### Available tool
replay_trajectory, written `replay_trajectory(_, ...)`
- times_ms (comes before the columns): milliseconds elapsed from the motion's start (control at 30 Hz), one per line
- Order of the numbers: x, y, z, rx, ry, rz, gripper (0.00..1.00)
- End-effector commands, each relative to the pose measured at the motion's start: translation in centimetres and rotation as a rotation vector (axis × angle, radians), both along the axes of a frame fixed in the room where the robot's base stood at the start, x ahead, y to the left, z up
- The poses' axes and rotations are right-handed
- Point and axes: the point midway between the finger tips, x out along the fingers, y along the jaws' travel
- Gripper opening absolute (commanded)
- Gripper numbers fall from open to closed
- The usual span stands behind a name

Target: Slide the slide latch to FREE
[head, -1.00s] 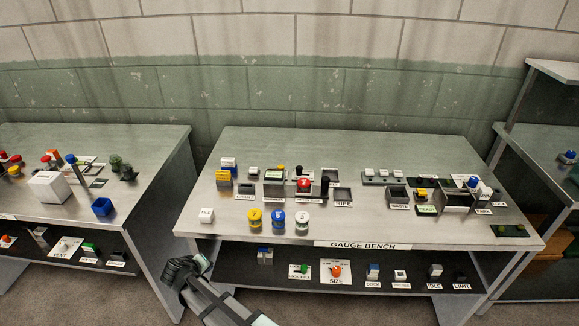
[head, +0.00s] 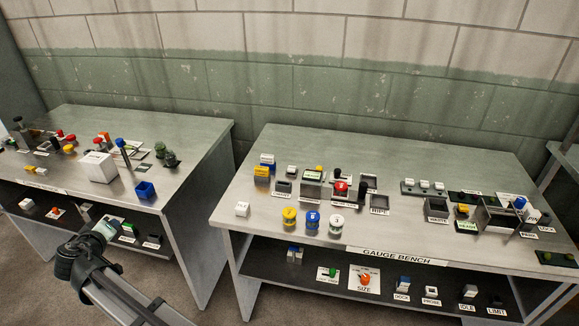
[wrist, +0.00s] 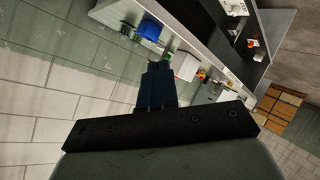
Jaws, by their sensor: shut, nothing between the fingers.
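I cannot pick out the slide latch for certain, and no label that I can read says FREE. Small labelled controls stand on the lower shelf of the left bench, among them a green-topped one (head: 128,228) partly beside my arm. My gripper (wrist: 156,72) is shut and empty in the wrist view, with its dark fingers together. In the head view my arm reaches up from the bottom left, in front of the left bench, and my fingers are hard to make out there. The wrist view is steeply rotated, with the bench beyond the fingertips.
The left bench (head: 200,135) carries a white box (head: 97,167), a blue bin (head: 145,190) and several coloured knobs. The gauge bench (head: 270,220) stands to the right with many controls and a SIZE dial (head: 365,281) on its shelf. A floor gap separates the benches.

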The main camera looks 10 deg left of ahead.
Motion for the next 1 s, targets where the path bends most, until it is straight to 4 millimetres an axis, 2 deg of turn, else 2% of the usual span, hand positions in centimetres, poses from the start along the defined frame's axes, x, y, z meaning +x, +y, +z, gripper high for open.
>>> replay_trajectory(100, -0.2, 0.9, 1.9, 0.02, -0.012, 0.0, 0.0)
replay_trajectory(167, 0.4, 0.9, 2.8, 0.028, -0.015, -0.01, 0.0)
replay_trajectory(267, 2.2, 0.3, 3.8, 0.033, -0.012, -0.044, 0.0)
replay_trajectory(467, 6.2, -1.9, 4.3, 0.028, 0.007, -0.113, 0.0)
replay_trajectory(667, 11.7, -5.6, 4.3, 0.013, 0.042, -0.21, 0.0)
replay_trajectory(1000, 22.0, -14.7, 3.8, -0.014, 0.125, -0.407, 0.0)
